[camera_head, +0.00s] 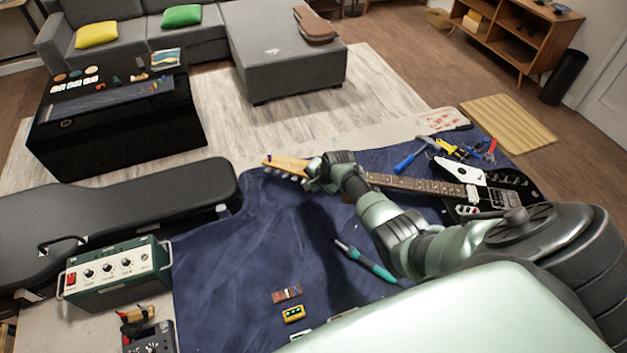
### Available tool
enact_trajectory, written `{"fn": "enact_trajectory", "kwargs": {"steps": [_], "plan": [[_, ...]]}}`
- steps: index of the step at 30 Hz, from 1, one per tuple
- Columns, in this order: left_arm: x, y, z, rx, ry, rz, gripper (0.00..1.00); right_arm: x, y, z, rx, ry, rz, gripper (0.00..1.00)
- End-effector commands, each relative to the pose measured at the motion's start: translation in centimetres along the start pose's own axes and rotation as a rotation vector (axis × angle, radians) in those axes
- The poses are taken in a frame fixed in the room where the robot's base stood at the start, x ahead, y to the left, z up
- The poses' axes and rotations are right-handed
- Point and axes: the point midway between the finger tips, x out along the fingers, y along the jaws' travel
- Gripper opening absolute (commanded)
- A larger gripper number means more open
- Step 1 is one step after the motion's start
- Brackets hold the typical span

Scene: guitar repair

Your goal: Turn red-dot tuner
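A black and white electric guitar (515,178) lies on a dark blue cloth, its body at the right and its neck (415,183) running left. Its light wood headstock (285,163) points left, with several small tuners (284,175) along its near edge. I cannot make out a red dot on any tuner. My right arm reaches in from the right across the neck. My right gripper (315,178) is at the headstock's near edge, by the tuners closest to the neck. Its fingers are too small and covered to tell open from shut, or whether they touch a tuner. My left gripper is out of view.
A black guitar case (120,210) and a green amplifier (118,275) stand at the left. A teal-handled tool (370,263) lies on the cloth (225,285) below the neck. Pliers and screwdrivers (410,160) lie behind the guitar. The cloth's left middle is clear.

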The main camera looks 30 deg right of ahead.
Motion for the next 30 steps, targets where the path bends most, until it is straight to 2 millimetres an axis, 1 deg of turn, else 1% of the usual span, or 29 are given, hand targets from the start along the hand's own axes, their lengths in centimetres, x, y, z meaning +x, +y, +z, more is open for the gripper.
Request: {"fn": "enact_trajectory", "kwargs": {"steps": [5,10,14,18,21,24,30], "plan": [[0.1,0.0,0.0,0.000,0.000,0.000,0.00,-0.1,0.0,-0.1,0.000,0.001,-0.001,0.15],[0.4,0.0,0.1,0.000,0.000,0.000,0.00,-1.0,0.0,-0.1,0.000,0.001,-0.003,0.15],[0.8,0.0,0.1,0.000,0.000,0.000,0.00,-2.4,0.0,0.0,-0.001,0.002,-0.004,0.15],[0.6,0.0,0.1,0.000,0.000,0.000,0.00,-4.5,0.0,-0.1,-0.001,0.002,-0.002,0.15],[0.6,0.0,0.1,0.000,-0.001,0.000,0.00,-5.7,0.0,-0.1,-0.001,0.002,-0.001,0.15],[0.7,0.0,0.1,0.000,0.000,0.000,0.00,-6.7,0.0,0.0,-0.002,0.002,-0.002,0.15],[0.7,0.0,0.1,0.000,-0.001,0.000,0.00,-7.7,0.0,0.0,0.000,0.001,0.000,0.15]]}}
